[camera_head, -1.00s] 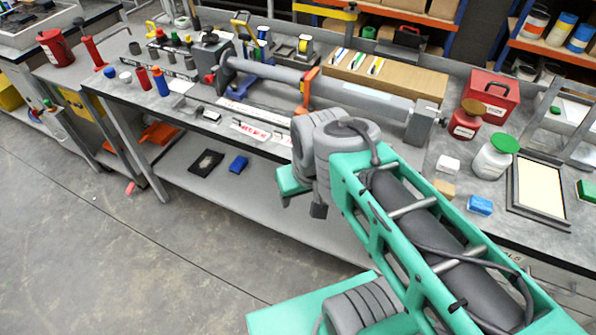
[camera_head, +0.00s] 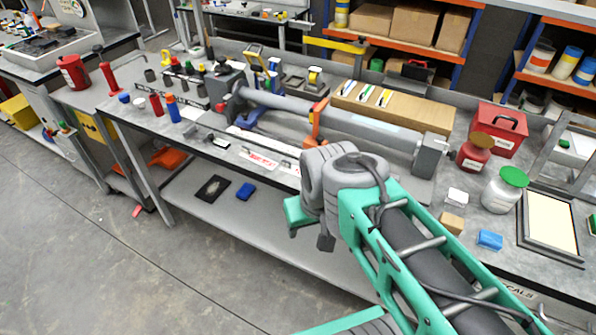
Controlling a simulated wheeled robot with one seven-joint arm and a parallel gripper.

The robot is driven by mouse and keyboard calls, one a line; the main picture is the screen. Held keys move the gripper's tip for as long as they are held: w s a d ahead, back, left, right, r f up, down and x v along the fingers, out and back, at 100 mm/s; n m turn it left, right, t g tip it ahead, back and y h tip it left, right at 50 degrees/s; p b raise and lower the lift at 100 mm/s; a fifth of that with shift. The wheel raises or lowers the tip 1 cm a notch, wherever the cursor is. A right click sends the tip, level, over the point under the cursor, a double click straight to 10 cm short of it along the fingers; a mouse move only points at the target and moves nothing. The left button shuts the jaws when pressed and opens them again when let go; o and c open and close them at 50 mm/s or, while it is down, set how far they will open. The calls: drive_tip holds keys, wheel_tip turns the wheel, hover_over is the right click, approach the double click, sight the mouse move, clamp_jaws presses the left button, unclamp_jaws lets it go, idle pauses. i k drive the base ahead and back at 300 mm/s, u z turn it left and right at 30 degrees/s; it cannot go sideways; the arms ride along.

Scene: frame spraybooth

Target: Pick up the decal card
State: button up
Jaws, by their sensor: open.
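A flat white card with red lettering (camera_head: 261,160), which looks like the decal card, lies near the front edge of the workbench (camera_head: 222,162), left of my arm. Its print is too small to read. My arm reaches in from the lower right, and its grey joint stands in front of the bench, to the right of the card. I cannot make out my gripper's fingers; the far end of the arm is hidden behind the joint. Nothing of mine is seen touching the card.
A long grey roller with an orange clamp (camera_head: 317,122) lies behind the card. Red and blue bottles (camera_head: 172,108) stand to the left. A white jar with a green lid (camera_head: 504,190) and a framed screen (camera_head: 549,228) are at right.

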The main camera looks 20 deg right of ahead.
sight(287, 166)
drive_tip(key=z, duration=0.05)
drive_tip(key=k, duration=0.5)
drive_tip(key=u, duration=1)
drive_tip(key=i, duration=1.35)
drive_tip(key=z, duration=0.7)
